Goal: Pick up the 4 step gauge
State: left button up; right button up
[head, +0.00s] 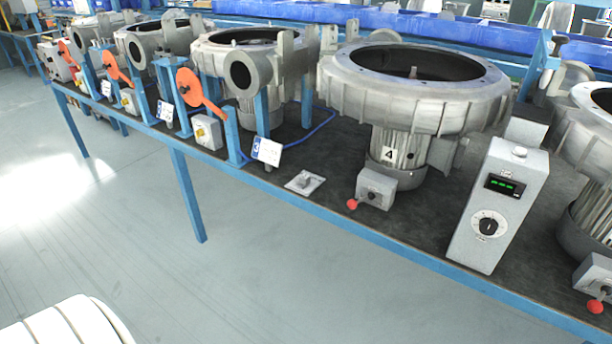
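A small pale plate with a raised grey piece on it (305,182) lies flat near the bench's front edge, left of the blower marked 4 (415,95). It may be the step gauge, but it is too small to tell for sure. No other thing in view looks clearly like a step gauge. Neither of my grippers is in view.
The blue-edged bench (375,248) carries several large grey blowers. A grey control box with a green display (500,205) stands to the right. A switch box with a red knob (376,188) and a tilted number card (266,151) flank the plate. Floor in front is clear.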

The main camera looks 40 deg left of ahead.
aim_at(305, 178)
jog(key=i+l+z, duration=0.1)
jog(key=z, duration=0.3)
jog(key=i+l+z, duration=0.15)
jog(key=l+z, duration=0.2)
jog(key=i+l+z, duration=0.1)
jog(key=z, duration=0.3)
jog(key=i+l+z, duration=0.1)
jog(key=z, duration=0.25)
jog(key=u, duration=3)
jog(key=i+z, duration=0.1)
jog(key=z, duration=0.35)
